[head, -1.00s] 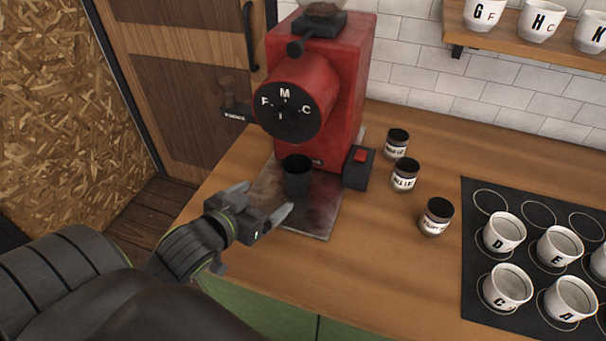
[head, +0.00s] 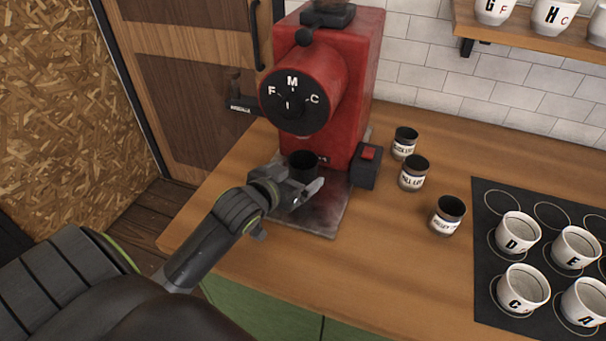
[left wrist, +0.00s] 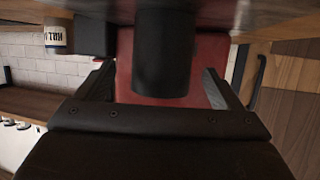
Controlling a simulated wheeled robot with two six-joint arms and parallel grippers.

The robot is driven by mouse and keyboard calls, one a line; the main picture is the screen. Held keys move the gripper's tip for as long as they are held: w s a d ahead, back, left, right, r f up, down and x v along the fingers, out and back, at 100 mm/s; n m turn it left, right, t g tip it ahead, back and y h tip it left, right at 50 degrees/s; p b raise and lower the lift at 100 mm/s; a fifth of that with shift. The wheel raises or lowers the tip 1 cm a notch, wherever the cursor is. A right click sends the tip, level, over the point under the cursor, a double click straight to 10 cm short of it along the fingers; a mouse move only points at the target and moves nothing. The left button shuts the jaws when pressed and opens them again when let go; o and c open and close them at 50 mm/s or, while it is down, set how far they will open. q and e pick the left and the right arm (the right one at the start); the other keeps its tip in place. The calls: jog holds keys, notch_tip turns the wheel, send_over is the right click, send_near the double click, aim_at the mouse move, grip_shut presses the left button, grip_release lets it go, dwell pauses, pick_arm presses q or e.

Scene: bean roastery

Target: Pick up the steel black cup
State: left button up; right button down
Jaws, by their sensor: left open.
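The steel black cup (head: 303,164) stands upright on the metal plate under the red grinder's round front. In the head view its lower part is hidden by my left gripper (head: 301,181), which is right in front of it. In the left wrist view the dark cup (left wrist: 165,55) is between the two open fingers of the left gripper (left wrist: 163,88), with a gap on each side. The fingers do not visibly touch it. My right gripper is not in view.
The red grinder (head: 345,85) stands behind the cup, with a switch box (head: 366,167) at its right. Several small labelled tins (head: 413,173) stand further right. A black mat (head: 484,287) with white lettered cups lies at the far right. The front counter (head: 370,270) is clear.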

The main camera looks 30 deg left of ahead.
aim_at(310, 166)
pick_arm(q)
jog(key=shift+x, duration=2.2)
jog(key=shift+a+f, duration=0.15)
jog(key=c, duration=1.1)
